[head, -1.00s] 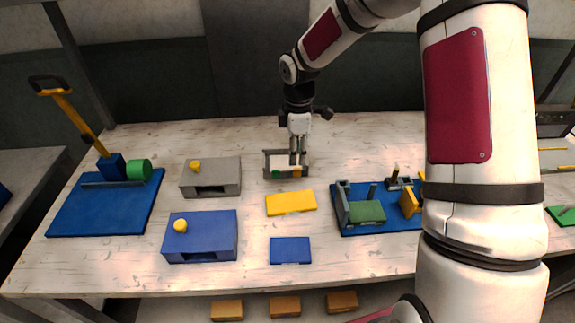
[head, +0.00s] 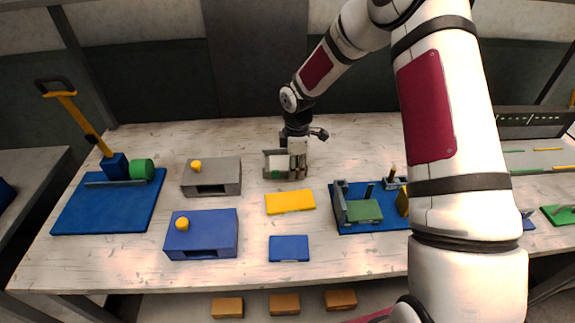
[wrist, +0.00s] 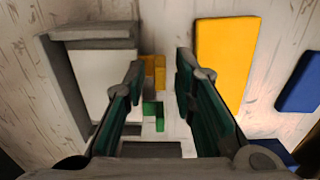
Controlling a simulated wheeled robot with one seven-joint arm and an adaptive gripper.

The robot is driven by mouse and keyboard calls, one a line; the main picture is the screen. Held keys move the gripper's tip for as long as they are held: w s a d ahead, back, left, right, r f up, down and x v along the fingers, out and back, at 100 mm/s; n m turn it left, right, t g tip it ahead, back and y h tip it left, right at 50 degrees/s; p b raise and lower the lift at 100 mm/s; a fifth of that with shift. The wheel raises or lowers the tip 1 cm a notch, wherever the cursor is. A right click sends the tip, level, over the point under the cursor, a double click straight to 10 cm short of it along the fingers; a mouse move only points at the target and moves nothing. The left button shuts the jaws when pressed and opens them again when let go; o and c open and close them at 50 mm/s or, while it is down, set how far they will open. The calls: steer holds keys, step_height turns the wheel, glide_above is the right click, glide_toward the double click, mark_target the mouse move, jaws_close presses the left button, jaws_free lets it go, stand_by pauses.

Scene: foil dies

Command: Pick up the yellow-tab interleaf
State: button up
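The grey tray (head: 267,175) holding white sheets (head: 276,164) stands at the back middle of the table. In the wrist view the white sheet (wrist: 100,75) lies in the tray, and a yellow tab (wrist: 150,72) and a green tab (wrist: 152,110) stick out from its right side. My gripper (wrist: 158,80) is open and low over this side of the tray. Its left finger is over the sheet's edge and its right finger is beyond the tabs, which show between them. I cannot tell whether either finger touches anything. In the head view my gripper (head: 297,170) hides the yellow tab.
A yellow plate (head: 290,202) and a blue plate (head: 289,248) lie in front. A grey box (head: 211,178) and a blue box (head: 205,240) stand left, beside a blue lever press (head: 105,205). A blue fixture base (head: 372,225) is at right.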

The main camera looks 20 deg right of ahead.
jaws_close()
